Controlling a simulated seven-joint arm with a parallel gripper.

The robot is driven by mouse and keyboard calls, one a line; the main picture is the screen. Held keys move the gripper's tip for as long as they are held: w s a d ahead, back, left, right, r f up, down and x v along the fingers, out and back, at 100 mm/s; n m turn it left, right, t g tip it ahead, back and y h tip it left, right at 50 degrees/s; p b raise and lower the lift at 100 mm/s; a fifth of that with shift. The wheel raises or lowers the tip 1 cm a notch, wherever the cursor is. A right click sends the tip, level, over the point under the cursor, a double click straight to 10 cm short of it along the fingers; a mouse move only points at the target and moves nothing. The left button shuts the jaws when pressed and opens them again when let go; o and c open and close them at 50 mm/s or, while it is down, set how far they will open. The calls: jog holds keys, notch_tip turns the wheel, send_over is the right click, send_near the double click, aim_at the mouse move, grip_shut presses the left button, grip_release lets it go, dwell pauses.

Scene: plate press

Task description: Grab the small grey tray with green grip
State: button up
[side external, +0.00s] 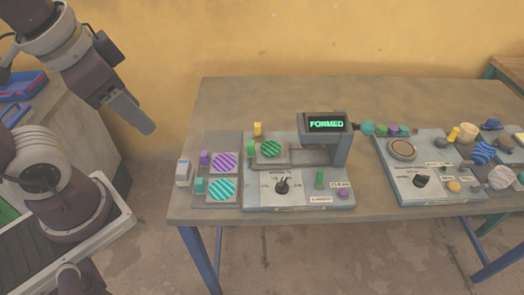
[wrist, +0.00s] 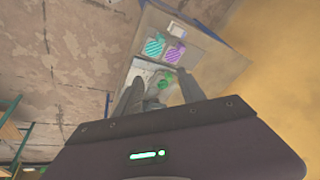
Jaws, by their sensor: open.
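The small grey tray (side external: 284,158) sits on the press base under the arch, with a green striped disc (side external: 271,148) on it. Its green grip (side external: 250,147) is the block at its left edge. My gripper (side external: 146,126) is open and empty, high at the left and well apart from the tray. In the wrist view my gripper (wrist: 159,82) has its two fingers spread.
The press (side external: 343,160) carries a display reading FORMED. Left of it lie a purple striped disc (side external: 226,163) with a purple block (side external: 204,157) and a teal striped disc (side external: 222,190) with a teal block (side external: 199,185). A yellow block (side external: 257,129) stands behind the tray. The table's back is clear.

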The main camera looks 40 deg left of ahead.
jog(key=w+a+f+m+g+y, duration=0.3)
jog(key=w+f+m, duration=0.1)
jog(key=m, duration=0.1)
jog(key=m+t+y, duration=0.6)
jog(key=m+t, duration=0.2)
jog(key=m, duration=1.2)
send_near(251, 149)
jog(key=shift+w+a+r, duration=0.35)
jog(key=shift+w+a, duration=0.5)
jog(key=shift+w, duration=0.05)
jog(key=shift+w+f+m, duration=0.2)
jog(key=shift+f+m, duration=0.1)
jog(key=shift+f, duration=0.05)
jog(key=x, duration=0.4)
jog(key=f+x, duration=0.1)
jog(key=x, duration=0.1)
jog(key=shift+s+a, duration=0.1)
jog(key=shift+a, duration=0.15)
grip_shut()
